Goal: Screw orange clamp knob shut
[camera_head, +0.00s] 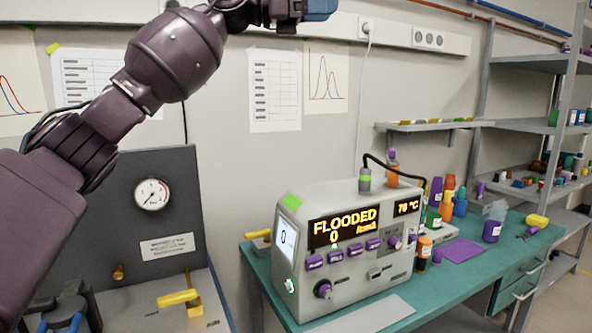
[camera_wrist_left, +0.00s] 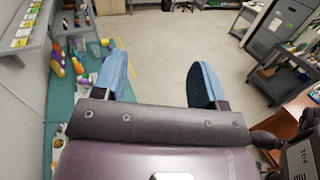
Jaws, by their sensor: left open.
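My left gripper (camera_head: 316,9) is at the top edge of the head view, high in front of the wall, and only part of its blue end shows. In the left wrist view my left gripper (camera_wrist_left: 158,82) has its two blue fingers wide apart with nothing between them; bare floor lies beyond. I cannot pick out an orange clamp knob with certainty in either view. A yellow handle on a brass-coloured fitting (camera_head: 178,298) sits on the grey rig at the lower left of the head view, well below the gripper.
A grey panel (camera_head: 180,178) with a round gauge (camera_head: 152,194) stands behind the rig. A grey instrument (camera_head: 345,245) reading "FLOODED" stands on the green bench (camera_head: 462,278), with several bottles beside it. Shelves (camera_head: 530,123) stand at the right.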

